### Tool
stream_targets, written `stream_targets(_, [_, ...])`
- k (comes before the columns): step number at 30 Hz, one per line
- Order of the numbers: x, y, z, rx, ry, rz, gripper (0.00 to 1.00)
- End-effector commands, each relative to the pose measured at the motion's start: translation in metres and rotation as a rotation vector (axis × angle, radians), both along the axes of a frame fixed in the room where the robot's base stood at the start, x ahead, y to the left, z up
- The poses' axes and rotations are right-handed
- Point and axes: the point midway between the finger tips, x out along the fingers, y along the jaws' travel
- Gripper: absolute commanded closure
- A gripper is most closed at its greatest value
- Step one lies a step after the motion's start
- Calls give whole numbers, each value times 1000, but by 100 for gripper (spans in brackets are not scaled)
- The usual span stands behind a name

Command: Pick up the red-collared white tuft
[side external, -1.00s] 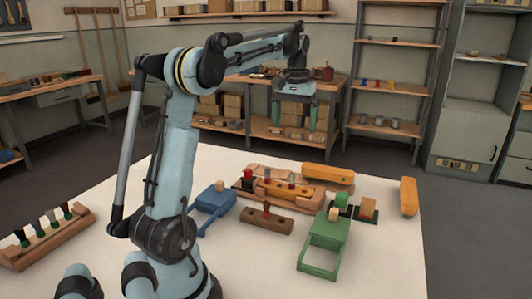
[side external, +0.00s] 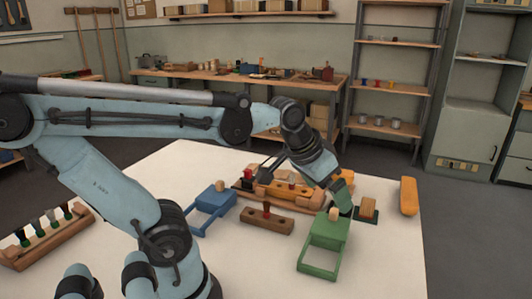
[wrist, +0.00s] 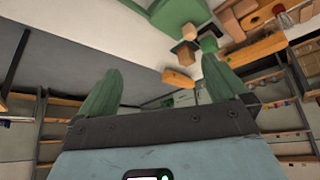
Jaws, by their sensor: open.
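A small piece with red and pale parts (side external: 291,181) stands at the long wooden holder near the back of the table. It looks like the red-collared white tuft, but is too small to be sure. It also shows at the top right of the wrist view (wrist: 280,12). My gripper (side external: 326,188) is low over the table, right of this piece, near the green frame (side external: 306,258). In the wrist view my gripper (wrist: 160,66) has its green fingers wide apart with nothing between them. My wrist and fingers hide part of the holder's right end.
A wooden block with a dark-red peg (side external: 266,221) lies in front of the holder. A blue frame (side external: 209,206) is to its left. An orange block (side external: 409,196) lies at the right edge. A tuft rack (side external: 48,243) stands at far left. The table's front middle is clear.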

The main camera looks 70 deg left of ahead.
Motion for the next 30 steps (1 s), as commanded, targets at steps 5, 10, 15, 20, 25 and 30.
stream_targets(5, [-18, -25, -24, 13, -73, -93, 0])
stream_targets(10, [-22, -32, -31, 17, -97, -120, 20])
stream_targets(15, [-22, -32, -31, 17, -97, -120, 46])
stream_targets(20, [-22, -31, -31, 16, -97, -119, 50])
stream_targets(25, [-21, -30, -29, 20, -92, -119, 50])
stream_targets(30, [-9, -12, -16, 62, -34, -134, 50])
